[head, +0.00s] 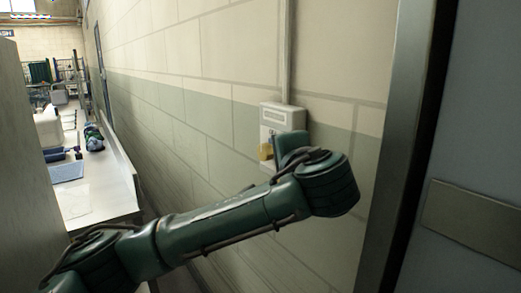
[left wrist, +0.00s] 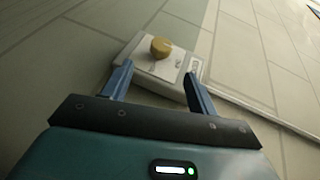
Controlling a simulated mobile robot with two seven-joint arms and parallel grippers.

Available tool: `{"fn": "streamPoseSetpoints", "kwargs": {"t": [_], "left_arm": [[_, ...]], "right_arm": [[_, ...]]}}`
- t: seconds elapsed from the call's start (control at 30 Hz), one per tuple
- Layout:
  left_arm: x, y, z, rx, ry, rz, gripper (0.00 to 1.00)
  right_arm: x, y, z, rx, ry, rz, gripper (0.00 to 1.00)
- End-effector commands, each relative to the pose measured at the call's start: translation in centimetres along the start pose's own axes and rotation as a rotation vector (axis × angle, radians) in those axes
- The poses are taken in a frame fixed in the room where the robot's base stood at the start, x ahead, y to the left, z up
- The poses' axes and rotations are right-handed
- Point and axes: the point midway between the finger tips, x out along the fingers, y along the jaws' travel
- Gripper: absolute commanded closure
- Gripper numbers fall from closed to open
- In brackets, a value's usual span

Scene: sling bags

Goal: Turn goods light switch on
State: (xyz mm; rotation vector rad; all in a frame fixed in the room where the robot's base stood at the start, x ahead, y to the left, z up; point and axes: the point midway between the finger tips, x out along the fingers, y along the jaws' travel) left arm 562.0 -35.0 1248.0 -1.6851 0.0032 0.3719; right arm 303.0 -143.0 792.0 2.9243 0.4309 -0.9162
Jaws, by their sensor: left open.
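The light switch is a pale box (head: 283,116) on the block wall in the head view, with a yellow knob (head: 266,152) on its lower front. My left forearm and wrist reach up to it and cover its lower right part. In the left wrist view the box (left wrist: 148,67) appears tilted, with the round yellow knob (left wrist: 160,47) beyond the fingertips. My left gripper (left wrist: 158,70) is open, its two blue fingers spread across the near end of the box, with nothing held. Whether the fingers touch the box is unclear. My right gripper is not in view.
A conduit (head: 286,50) runs up the wall from the box. A metal door frame (head: 399,140) and a grey door panel (head: 470,150) stand at the right. A white counter (head: 105,198) with several items lies at the left, beside a grey partition (head: 25,190).

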Motion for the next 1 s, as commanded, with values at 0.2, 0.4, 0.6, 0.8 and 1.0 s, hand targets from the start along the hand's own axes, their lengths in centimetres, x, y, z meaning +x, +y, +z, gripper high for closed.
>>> {"fn": "streamPoseSetpoints", "kwargs": {"t": [0.2,0.4,0.6,0.8,1.0], "left_arm": [[2.1,-0.4,0.1,0.003,-0.011,-0.005,0.41],[6.3,-0.6,0.1,0.003,-0.01,-0.005,0.41],[10.2,-0.5,0.1,0.002,-0.009,-0.005,0.41],[12.4,-0.4,0.1,0.002,-0.006,-0.005,0.41],[13.0,-0.3,0.1,0.001,-0.004,-0.005,0.41]], "right_arm": [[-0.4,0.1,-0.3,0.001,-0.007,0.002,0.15],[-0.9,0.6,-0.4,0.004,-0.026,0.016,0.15],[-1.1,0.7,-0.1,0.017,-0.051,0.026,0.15],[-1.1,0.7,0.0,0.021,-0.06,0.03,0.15],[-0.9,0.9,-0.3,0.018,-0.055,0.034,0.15]]}}
